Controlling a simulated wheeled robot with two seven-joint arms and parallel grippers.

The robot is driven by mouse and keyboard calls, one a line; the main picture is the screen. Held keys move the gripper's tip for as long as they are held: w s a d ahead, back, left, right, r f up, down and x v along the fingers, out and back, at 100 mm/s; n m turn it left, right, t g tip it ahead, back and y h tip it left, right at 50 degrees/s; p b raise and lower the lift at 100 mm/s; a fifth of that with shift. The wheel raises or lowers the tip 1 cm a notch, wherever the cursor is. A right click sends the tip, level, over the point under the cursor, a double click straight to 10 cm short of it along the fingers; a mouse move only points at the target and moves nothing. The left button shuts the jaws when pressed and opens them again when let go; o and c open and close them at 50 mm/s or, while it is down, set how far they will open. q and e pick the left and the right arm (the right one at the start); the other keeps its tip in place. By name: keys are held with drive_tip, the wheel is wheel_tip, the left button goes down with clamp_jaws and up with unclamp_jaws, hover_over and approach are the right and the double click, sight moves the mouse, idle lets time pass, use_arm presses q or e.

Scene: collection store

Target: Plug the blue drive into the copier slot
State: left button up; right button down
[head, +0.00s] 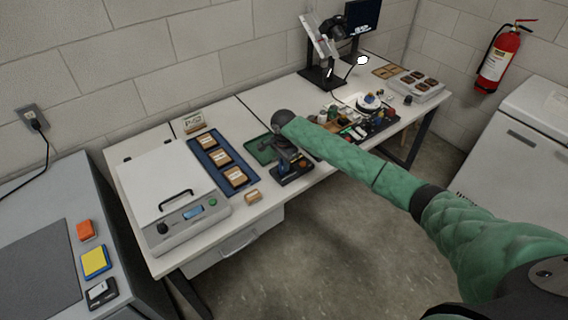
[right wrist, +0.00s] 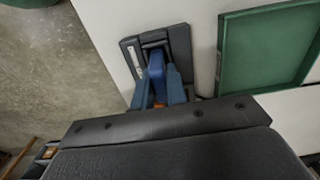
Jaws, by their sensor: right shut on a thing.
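My right gripper (head: 285,164) is over the dark copier (head: 297,177) near the front edge of the long white table. In the right wrist view the gripper (right wrist: 158,94) has two blue fingers, shut on the blue drive (right wrist: 157,70). The drive is upright between them, with its far end at the recess of the dark copier (right wrist: 178,42). I cannot tell whether the drive is in the slot or just above it. The fingers hide part of the copier. My left gripper is not in view.
A green tray (head: 262,150) lies just behind the copier, also in the right wrist view (right wrist: 226,50). Left are a blue tray (head: 208,150) of labelled boxes, a small box (head: 252,196) and a white lidded device (head: 164,190). A cluttered dark tray (head: 378,125) stands to the right.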

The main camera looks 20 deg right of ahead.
drive_tip(key=shift+f, duration=0.55)
drive_tip(key=c, duration=1.7)
unclamp_jaws()
drive_tip(key=shift+r, duration=0.15)
wheel_tip(320, 180, up, 11)
drive_tip(key=p, duration=1.1)
drive_tip(key=shift+p, duration=0.3)
